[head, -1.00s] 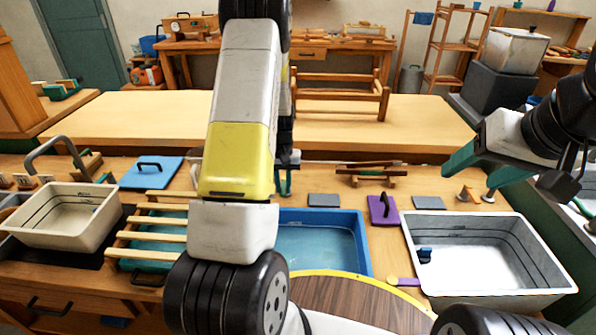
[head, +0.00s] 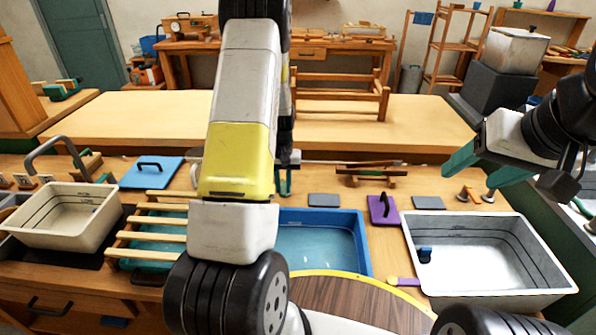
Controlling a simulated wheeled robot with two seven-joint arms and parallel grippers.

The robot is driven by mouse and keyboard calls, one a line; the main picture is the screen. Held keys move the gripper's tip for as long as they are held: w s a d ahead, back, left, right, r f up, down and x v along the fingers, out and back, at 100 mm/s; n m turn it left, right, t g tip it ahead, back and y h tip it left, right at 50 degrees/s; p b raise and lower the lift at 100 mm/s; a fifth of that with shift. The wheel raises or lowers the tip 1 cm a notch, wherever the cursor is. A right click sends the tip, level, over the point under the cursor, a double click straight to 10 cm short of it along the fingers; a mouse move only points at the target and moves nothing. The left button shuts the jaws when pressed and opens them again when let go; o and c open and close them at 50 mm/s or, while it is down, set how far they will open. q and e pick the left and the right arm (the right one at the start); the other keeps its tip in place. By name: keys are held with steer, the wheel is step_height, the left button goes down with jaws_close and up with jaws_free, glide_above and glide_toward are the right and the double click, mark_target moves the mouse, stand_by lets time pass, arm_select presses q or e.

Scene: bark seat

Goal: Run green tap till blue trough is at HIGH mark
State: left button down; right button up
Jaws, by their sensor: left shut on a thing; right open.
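The blue trough (head: 364,250) stands at the middle of the bench with light blue water in it. My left arm hides its left part, and I cannot make out the HIGH mark. My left gripper (head: 285,180) is behind the trough, mostly hidden by my own arm; only a bit of teal finger shows. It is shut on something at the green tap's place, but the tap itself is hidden.
A white trough (head: 410,240) with a blue plug stands right of the blue one, a cream basin (head: 112,215) at the left. A slatted rack (head: 125,240) lies left of my arm. A purple lidded board (head: 381,210) and grey plates lie behind the troughs.

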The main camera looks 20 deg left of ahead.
arm_select(q)
steer(key=shift+w+d+n, duration=0.2)
steer(key=shift+d+n, duration=0.35)
steer(key=shift+n, duration=0.45)
steer(key=n, duration=0.1)
steer(key=d+n, duration=0.1)
steer(key=shift+w+n, duration=0.3)
steer(key=shift+w, duration=0.05)
steer(key=c, duration=1.3)
jaws_free()
step_height(320, 180, up, 8)
steer(key=shift+f, duration=0.1)
